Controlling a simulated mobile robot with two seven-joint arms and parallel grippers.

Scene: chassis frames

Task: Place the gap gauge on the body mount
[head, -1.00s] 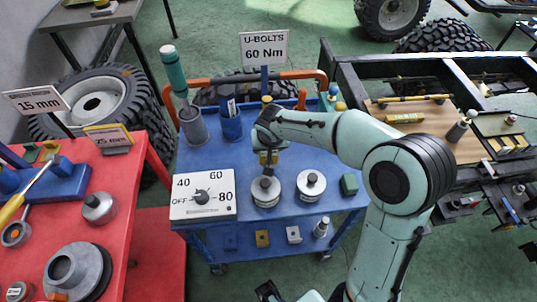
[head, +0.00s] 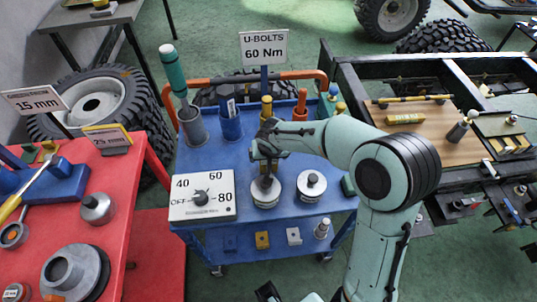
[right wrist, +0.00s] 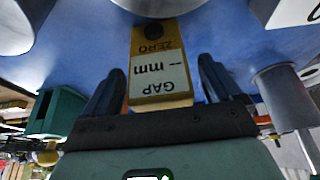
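The gap gauge (right wrist: 160,65) is a yellow block with a white label reading "GAP -- mm" and "ZERO" in the right wrist view. My right gripper (right wrist: 160,72) has one dark finger on each side of it, apart, with narrow gaps. In the head view my right gripper (head: 267,155) is over the blue cart, behind the left pot, and largely hides the gauge. A dark gripper end, likely my left gripper (head: 268,291), shows at the bottom edge; its fingers are unclear. I cannot tell which part of the chassis frame (head: 350,95) is the body mount.
The blue cart (head: 205,157) holds two round silver pots (head: 265,193) (head: 310,188), a white dial box (head: 203,198), a green block (head: 348,185) and upright holders. A wooden board (head: 450,108) with a yellow box (head: 404,119) lies on the chassis. A red table (head: 55,225) stands left.

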